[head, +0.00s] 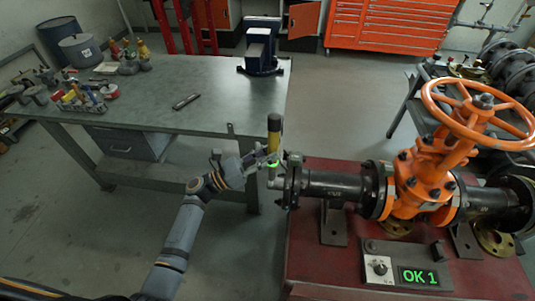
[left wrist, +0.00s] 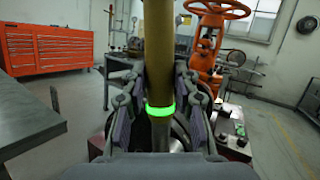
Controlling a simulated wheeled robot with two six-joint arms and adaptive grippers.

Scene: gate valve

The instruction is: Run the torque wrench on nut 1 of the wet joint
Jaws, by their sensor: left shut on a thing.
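My left gripper (head: 272,161) is shut on the torque wrench (head: 274,135), an upright tool with a yellow and black handle and a lit green ring. In the left wrist view the wrench (left wrist: 159,60) stands between the gripper's fingers (left wrist: 162,100), with the green ring at finger level. The wrench's lower end is beside the left end flange (head: 292,182) of the black pipe; whether it sits on a nut is hidden. The orange gate valve (head: 412,185) is to the right in the line. A display (head: 418,277) on the red stand reads "OK 1" in green. My right gripper is not seen.
The red stand (head: 325,265) carries the valve and a control box with a knob (head: 379,267). A grey workbench (head: 215,100) with a blue vise (head: 262,50) is behind to the left. A dark rack (head: 398,110) stands behind the valve. Open floor (head: 70,210) is at left.

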